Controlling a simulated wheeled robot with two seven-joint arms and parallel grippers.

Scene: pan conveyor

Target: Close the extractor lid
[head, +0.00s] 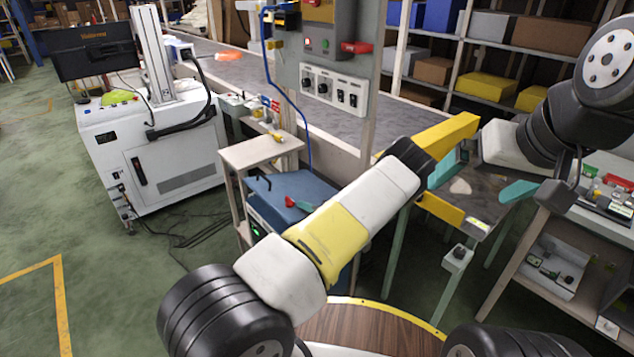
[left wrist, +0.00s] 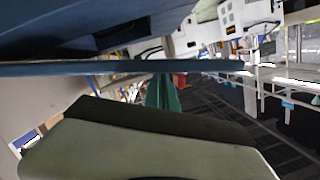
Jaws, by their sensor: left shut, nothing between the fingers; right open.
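The extractor is a blue box with a green light, standing beside a small wooden stand in the head view. I cannot tell how far the lid is open. My right gripper (head: 480,180) is open and empty over a dark table at the right.
A white machine (head: 180,150) with a monitor stands at the left. A grey conveyor (head: 225,65) runs behind the control post (head: 330,90). A side table with a lower shelf (head: 545,275) stands at the right. Green floor is free at the lower left.

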